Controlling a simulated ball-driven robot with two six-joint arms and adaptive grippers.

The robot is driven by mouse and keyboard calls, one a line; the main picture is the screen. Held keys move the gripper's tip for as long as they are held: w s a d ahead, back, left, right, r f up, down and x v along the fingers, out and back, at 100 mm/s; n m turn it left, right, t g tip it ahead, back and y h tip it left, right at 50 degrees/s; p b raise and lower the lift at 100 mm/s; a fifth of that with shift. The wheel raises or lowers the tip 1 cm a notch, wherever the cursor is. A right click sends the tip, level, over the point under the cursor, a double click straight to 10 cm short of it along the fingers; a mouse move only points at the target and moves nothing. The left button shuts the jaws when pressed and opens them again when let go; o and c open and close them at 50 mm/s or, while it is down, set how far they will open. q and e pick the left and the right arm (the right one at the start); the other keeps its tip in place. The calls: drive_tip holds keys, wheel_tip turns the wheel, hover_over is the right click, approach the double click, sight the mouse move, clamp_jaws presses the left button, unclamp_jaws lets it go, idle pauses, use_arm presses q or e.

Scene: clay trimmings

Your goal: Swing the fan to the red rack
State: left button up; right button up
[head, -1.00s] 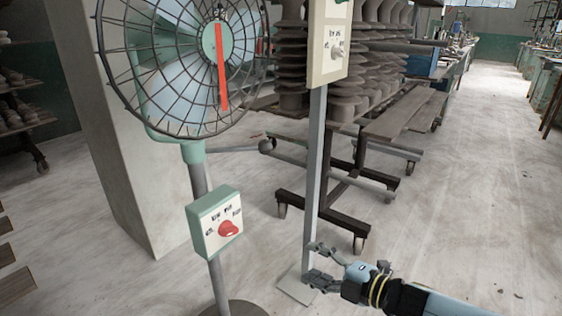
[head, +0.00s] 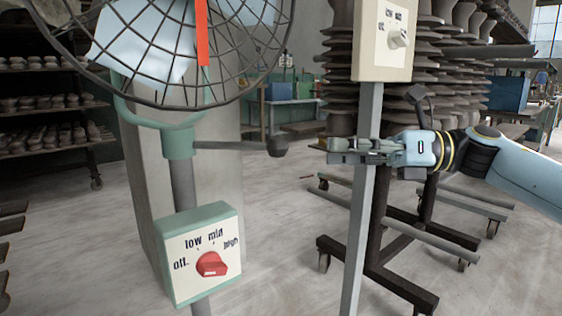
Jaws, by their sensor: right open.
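The fan (head: 165,95) stands at the left, its wire cage cut off by the top edge, with a red strip on its front. A grey bar (head: 230,146) reaches right from its green yoke (head: 178,140) and ends in a dark knob (head: 279,146). The fan's green-and-white switch box (head: 203,255) has a red dial with off, low, mid and high. My right gripper (head: 332,152) is open and empty, pointing left, a short gap to the right of the knob. My left gripper is not in view. I see no rack that is clearly red.
A grey post (head: 362,230) with a cream switch box (head: 384,42) stands behind my right gripper. Behind it are a dark wheeled cart (head: 380,275) and stacks of dark ribbed pieces (head: 430,95). Shelves of pottery (head: 45,103) line the left. A concrete pillar (head: 142,205) stands behind the fan.

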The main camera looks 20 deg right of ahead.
sight(275, 147)
drive_tip(key=b+x, duration=0.1)
drive_tip(key=x, duration=0.9)
drive_tip(key=shift+w+a, duration=0.15)
drive_tip(key=shift+a, duration=0.05)
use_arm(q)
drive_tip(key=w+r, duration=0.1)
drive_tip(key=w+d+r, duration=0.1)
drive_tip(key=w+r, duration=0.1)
use_arm(e)
drive_tip(key=shift+c, duration=0.2)
clamp_jaws()
drive_tip(key=shift+a+f, duration=0.1)
